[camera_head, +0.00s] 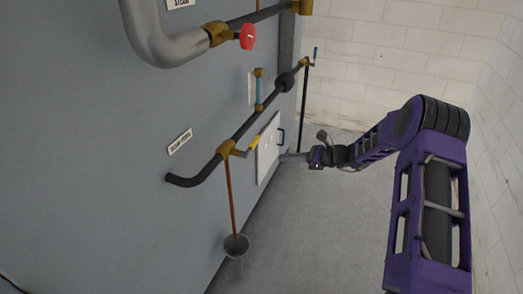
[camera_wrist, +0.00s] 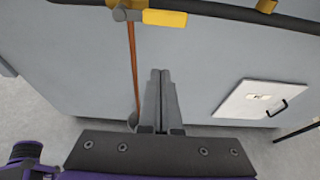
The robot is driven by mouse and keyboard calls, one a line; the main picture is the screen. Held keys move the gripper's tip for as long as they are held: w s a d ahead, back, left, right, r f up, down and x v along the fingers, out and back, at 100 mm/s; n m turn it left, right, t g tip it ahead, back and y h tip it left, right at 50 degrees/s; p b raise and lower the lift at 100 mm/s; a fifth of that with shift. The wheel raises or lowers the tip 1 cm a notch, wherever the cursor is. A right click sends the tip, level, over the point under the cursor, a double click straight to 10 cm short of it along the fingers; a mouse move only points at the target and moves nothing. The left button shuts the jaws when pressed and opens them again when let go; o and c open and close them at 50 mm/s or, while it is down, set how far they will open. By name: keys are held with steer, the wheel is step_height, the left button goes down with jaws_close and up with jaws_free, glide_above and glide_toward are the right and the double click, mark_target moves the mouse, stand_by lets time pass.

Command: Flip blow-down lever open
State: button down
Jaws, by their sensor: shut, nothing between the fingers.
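A lever with a yellow handle (camera_head: 254,142) sits on a brass valve (camera_head: 227,148) on the dark horizontal pipe, above a copper drain line. In the wrist view the yellow handle (camera_wrist: 165,17) is at the top and lies roughly along the pipe, pointing right. My gripper (camera_head: 284,156) is shut and empty, to the right of the lever in the head view and apart from it. In the wrist view my closed fingers (camera_wrist: 160,72) point up toward the lever, below it in the picture, with grey wall behind them.
A copper line (camera_head: 230,195) drops to a grey funnel (camera_head: 236,245). A white panel with a dark handle (camera_head: 268,150) is on the wall near my gripper. A red knob (camera_head: 247,37) and a blue-handled valve (camera_head: 315,52) are farther up. The floor (camera_head: 320,235) is clear.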

mark_target(250, 147)
steer(key=w+a, duration=0.3)
steer(key=a, duration=0.5)
steer(key=shift+a+r+b, duration=0.35)
steer(key=shift+a, duration=0.05)
steer(key=shift+w+d+r, duration=0.1)
steer(key=shift+w+d, duration=0.05)
stand_by(0.3)
